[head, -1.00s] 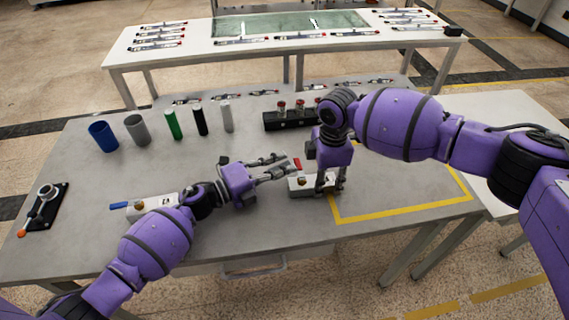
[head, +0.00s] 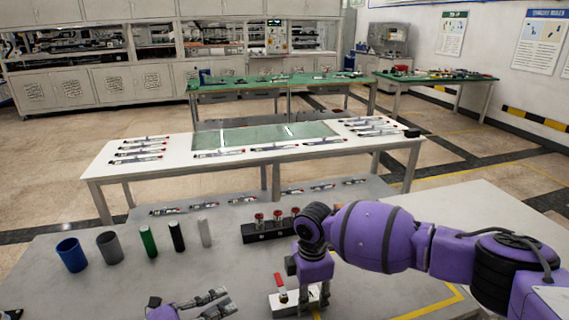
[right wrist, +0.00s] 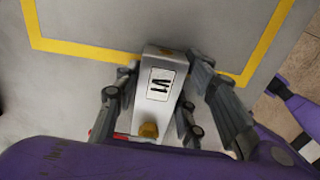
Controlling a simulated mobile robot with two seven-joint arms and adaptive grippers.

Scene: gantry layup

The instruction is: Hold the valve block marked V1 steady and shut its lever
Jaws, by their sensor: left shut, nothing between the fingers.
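The valve block V1 (head: 290,303) is a pale block on the grey table, low in the head view, with a red lever (head: 280,284) standing out at its left end. In the right wrist view the block (right wrist: 163,82) shows its V1 label, with a brass-coloured pivot and a bit of the red lever (right wrist: 122,136) at its lower end. My right gripper (right wrist: 163,66) is shut on the block, one finger along each side. My left gripper (head: 226,301) is shut and empty, left of the lever and apart from it, partly cut off by the lower edge.
A black rack with red-topped parts (head: 270,228) stands behind the block. A blue cup (head: 71,255), a grey cup (head: 109,246) and several upright cylinders stand at the left. Yellow tape (head: 440,303) marks the table at right. A white table (head: 105,178) stands beyond.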

